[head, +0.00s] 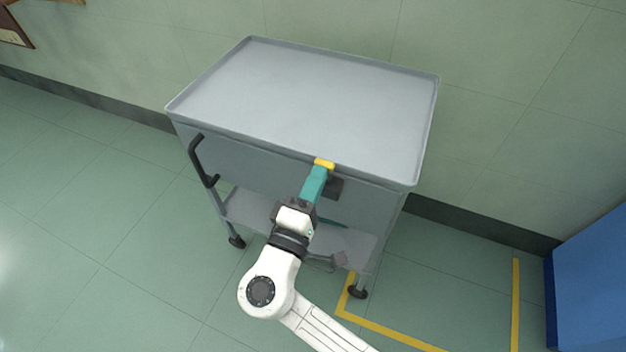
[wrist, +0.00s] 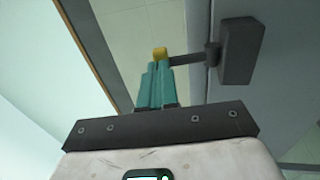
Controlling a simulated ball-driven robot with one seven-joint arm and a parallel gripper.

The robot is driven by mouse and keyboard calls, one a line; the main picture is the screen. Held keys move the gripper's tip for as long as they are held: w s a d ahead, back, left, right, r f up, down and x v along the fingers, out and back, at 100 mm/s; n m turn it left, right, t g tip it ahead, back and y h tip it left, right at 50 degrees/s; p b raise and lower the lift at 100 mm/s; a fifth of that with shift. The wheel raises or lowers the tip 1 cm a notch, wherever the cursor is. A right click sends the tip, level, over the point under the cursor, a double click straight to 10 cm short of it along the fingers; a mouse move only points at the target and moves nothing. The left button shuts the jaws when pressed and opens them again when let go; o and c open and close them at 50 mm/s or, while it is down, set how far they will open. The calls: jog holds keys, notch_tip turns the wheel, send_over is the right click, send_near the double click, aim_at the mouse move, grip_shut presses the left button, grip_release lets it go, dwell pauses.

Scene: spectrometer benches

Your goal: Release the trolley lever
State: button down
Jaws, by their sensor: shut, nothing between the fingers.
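The grey trolley (head: 300,95) stands against the wall with its flat, empty top tray facing up. A dark lever mount (head: 335,188) sits on its front panel below the rim. In the wrist view the lever (wrist: 187,60) runs sideways from the dark mount (wrist: 238,52) to a yellow end (wrist: 160,53). The yellow end also shows in the head view (head: 324,163). My gripper (head: 319,174) has teal fingers, shut with nothing between them. Its fingertips (wrist: 156,68) are right at the yellow end and partly hide it; I cannot tell whether they touch.
A black handle (head: 200,162) sticks out from the trolley's left. A lower shelf (head: 250,209) and castors (head: 357,292) are below. Yellow floor lines (head: 390,330) and a blue cabinet (head: 590,285) are to the right. The floor at left is clear.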

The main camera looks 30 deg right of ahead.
aim_at(324, 162)
jog(key=r+g+y+p, duration=0.1)
jog(key=p, duration=0.1)
jog(key=w+d+r+g+y+p, duration=0.1)
jog(key=p, duration=0.2)
jog(key=d+r+y+p, duration=0.1)
jog(key=p, duration=0.2)
jog(key=shift+w+g+y, duration=0.25)
jog(key=shift+g+y, duration=0.15)
jog(key=d+y+p, duration=0.1)
jog(key=p, duration=0.1)
jog(key=shift+w+g+p, duration=0.3)
jog(key=shift+g+p, duration=0.05)
jog(key=shift+g, duration=0.05)
jog(key=shift+w+d+f+y, duration=0.1)
jog(key=shift+f+y, duration=0.2)
jog(key=shift+f, duration=0.25)
jog(key=shift+r+p, duration=0.65)
jog(key=shift+r, duration=0.25)
